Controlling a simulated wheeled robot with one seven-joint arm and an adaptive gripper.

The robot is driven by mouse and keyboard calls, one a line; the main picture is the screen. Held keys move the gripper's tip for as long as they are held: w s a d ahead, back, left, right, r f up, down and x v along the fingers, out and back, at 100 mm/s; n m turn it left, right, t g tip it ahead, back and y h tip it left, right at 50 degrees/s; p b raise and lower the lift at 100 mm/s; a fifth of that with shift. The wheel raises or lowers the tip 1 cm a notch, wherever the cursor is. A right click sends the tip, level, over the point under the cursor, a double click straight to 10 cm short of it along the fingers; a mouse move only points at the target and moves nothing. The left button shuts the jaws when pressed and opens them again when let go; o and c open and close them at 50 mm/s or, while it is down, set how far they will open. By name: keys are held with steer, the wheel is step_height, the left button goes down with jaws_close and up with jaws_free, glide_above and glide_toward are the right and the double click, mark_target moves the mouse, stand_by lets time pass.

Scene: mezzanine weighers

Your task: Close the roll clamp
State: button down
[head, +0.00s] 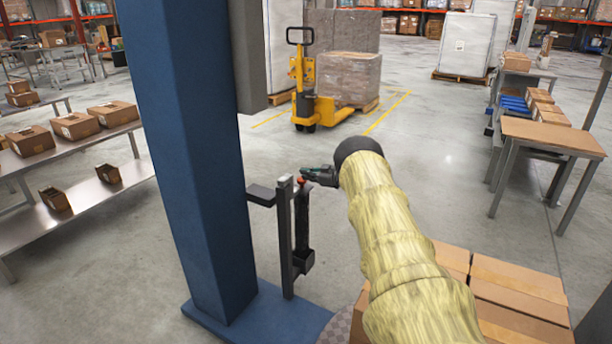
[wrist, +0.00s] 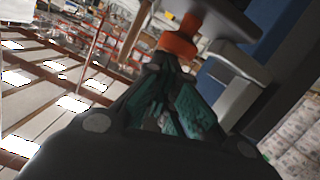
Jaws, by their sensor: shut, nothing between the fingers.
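What looks like the roll clamp is an upright dark bar (head: 302,220) beside a grey post (head: 286,245), bracketed to the blue column (head: 195,150). A small orange-red part (head: 300,181) shows at the bar's top; it appears larger in the wrist view (wrist: 178,46). My gripper (head: 306,172) is at the top of the bar, coming from the right. In the wrist view its teal-padded fingers (wrist: 167,66) converge just below the orange part, shut and empty. I cannot tell whether they touch it. The fingers partly cover the clamp there.
Cardboard boxes (head: 515,278) are stacked below my arm at the lower right. A steel bench (head: 90,195) with boxes stands left. A yellow pallet truck (head: 305,85) stands behind. A wooden-topped table (head: 550,134) is at right. Open floor lies between.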

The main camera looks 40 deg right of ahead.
stand_by(0.4)
steer(key=shift+r+p, duration=0.3)
steer(key=shift+p, duration=0.05)
steer(key=s+d+r+p, duration=0.2)
steer(key=s+r, duration=0.3)
steer(key=s, duration=0.4)
steer(key=shift+s+d+r+p, duration=0.2)
steer(key=shift+s+d+p, duration=0.05)
steer(key=shift+d+p, duration=0.1)
